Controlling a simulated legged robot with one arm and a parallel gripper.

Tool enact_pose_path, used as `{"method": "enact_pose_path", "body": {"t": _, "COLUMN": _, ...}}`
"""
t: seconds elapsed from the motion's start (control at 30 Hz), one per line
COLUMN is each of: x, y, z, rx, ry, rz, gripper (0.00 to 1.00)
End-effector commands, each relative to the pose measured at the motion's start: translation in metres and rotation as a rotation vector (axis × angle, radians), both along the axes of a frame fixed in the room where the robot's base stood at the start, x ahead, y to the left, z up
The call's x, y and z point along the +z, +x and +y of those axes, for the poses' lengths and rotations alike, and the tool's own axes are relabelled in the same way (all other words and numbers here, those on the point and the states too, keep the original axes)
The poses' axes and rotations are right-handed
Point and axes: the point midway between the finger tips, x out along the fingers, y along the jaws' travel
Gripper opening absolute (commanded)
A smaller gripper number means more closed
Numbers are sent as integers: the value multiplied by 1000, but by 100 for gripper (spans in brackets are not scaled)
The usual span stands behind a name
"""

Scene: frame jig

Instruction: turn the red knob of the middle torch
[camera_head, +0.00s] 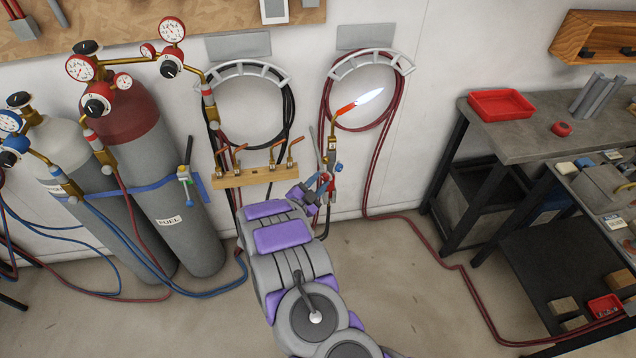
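A brass torch (333,128) stands at the wall in front of the right hose coil, with an orange tip and a pale flame pointing up to the right. I cannot tell which torch counts as the middle one.
Grey cylinders, one with a red top (128,118), stand at the left with gauges and hoses. Hose coils hang on two wall hangers (245,70). A workbench (520,135) with a red tray (501,103) is at the right. A red hose (468,272) crosses the floor.

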Motion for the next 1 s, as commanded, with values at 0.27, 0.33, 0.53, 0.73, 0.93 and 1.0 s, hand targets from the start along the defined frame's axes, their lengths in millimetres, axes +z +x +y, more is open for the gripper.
{"method": "enact_pose_path", "body": {"t": 0.27, "x": 2, "y": 0, "z": -4, "rx": -2, "ry": 4, "rz": -1, "gripper": 5}}
{"method": "enact_pose_path", "body": {"t": 0.33, "x": 1, "y": 0, "z": -4, "rx": -2, "ry": 4, "rz": -1, "gripper": 0}}
{"method": "enact_pose_path", "body": {"t": 0.53, "x": 1, "y": 0, "z": -2, "rx": -3, "ry": 2, "rz": -2, "gripper": 0}}
{"method": "enact_pose_path", "body": {"t": 0.73, "x": 1, "y": 0, "z": -2, "rx": -2, "ry": 7, "rz": -5, "gripper": 0}}
{"method": "enact_pose_path", "body": {"t": 0.93, "x": 0, "y": 1, "z": -2, "rx": -2, "ry": 31, "rz": -18, "gripper": 0}}
{"method": "enact_pose_path", "body": {"t": 1.0, "x": -1, "y": 1, "z": -2, "rx": -2, "ry": 51, "rz": -28, "gripper": 0}}
